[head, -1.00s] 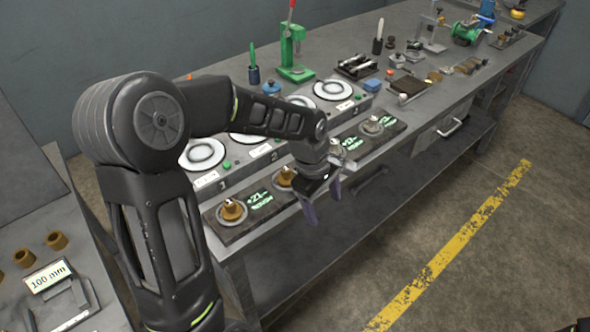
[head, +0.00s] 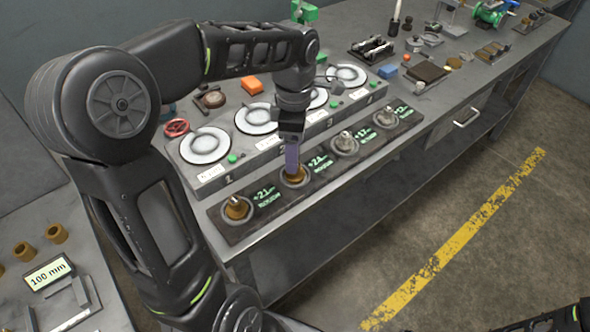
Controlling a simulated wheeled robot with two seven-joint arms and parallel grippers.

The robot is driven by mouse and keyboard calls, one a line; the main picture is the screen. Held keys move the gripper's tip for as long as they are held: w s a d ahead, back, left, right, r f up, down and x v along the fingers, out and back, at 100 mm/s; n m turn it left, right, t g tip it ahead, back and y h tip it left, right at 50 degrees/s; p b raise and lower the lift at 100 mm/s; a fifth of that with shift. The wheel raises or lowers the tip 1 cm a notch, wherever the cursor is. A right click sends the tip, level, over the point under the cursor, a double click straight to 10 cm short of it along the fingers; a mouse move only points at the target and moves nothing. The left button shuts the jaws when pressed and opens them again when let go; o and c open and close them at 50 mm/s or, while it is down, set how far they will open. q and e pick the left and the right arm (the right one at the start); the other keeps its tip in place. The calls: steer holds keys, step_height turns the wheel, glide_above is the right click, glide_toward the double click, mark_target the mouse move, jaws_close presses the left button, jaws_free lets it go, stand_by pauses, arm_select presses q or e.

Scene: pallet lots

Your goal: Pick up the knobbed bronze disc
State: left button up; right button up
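Two knobbed bronze discs sit in round seats on a long dark tray (head: 330,167): one at its near left end (head: 237,208) and one second from the left (head: 295,178). Two knobbed silver-grey discs (head: 345,143) (head: 387,118) sit further right on the same tray. My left gripper (head: 292,170) points down right over the second bronze disc, its fingers partly hiding the knob. The fingers overlap in this view, so their gap and any contact do not show. A dark piece of my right arm shows at the bottom right corner; its gripper cannot be made out.
Behind the tray stands a grey unit with several round white dials (head: 204,146). A red handwheel (head: 176,128) and an orange block (head: 251,84) lie behind it. A side table at left holds several bronze cups (head: 57,233) and a "100 mm" sign (head: 48,273). The floor at right is clear.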

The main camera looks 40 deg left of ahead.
mark_target(298, 178)
arm_select(q)
steer(key=shift+f, duration=0.2)
steer(key=shift+s+d+f+p, duration=0.15)
steer(key=shift+f+p, duration=0.35)
steer(key=shift+f, duration=2.1)
jaws_close()
